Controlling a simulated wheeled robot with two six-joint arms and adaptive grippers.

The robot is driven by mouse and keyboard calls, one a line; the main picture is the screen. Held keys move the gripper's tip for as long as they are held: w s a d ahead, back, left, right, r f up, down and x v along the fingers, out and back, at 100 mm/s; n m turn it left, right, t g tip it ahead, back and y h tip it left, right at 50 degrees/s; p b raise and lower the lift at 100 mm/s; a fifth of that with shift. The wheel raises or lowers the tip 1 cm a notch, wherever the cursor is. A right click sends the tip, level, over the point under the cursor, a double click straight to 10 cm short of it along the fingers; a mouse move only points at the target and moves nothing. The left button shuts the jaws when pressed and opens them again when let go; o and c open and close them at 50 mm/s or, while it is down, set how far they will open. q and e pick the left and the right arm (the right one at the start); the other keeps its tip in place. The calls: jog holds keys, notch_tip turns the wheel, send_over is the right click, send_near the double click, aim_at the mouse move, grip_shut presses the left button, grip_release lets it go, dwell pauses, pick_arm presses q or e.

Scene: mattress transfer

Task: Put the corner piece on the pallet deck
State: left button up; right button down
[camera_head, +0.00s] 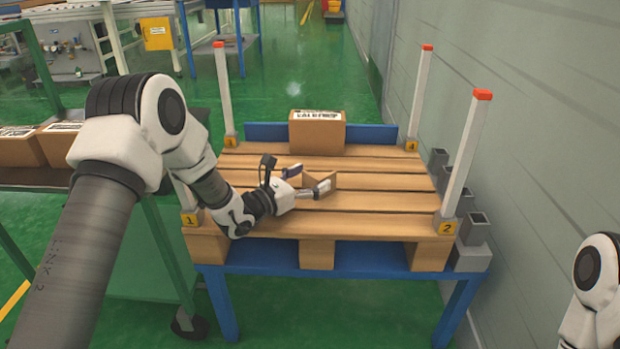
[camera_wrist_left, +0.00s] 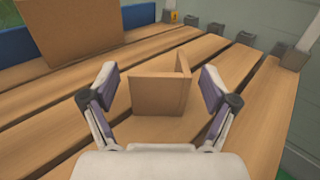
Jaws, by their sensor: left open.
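The corner piece (camera_wrist_left: 158,94) is a small tan L-shaped piece standing on the slatted pallet deck (camera_wrist_left: 230,110). In the left wrist view it sits between the two spread fingers of my left gripper (camera_wrist_left: 158,90), with a gap on each side. In the head view the corner piece (camera_head: 322,184) shows just beyond my left gripper (camera_head: 302,181), partly hidden by a finger. My left gripper is open, low over the middle of the pallet deck (camera_head: 375,200). Of my right arm only a link shows at the lower right; its gripper is out of view.
A cardboard box (camera_head: 317,134) stands at the pallet's back edge. White posts with red tops, such as the front right one (camera_head: 466,150), rise at the pallet corners. More boxes (camera_head: 20,148) sit on a rack at left. A grey wall (camera_head: 540,130) bounds the right side.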

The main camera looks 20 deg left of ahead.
pick_arm(q)
jog(key=shift+r, duration=0.25)
jog(key=p+v, duration=0.3)
jog(key=v, duration=0.8)
jog(key=shift+r+p, duration=0.1)
jog(key=shift+p, duration=0.3)
jog(key=shift+s+a, duration=0.25)
jog(key=shift+s, duration=0.25)
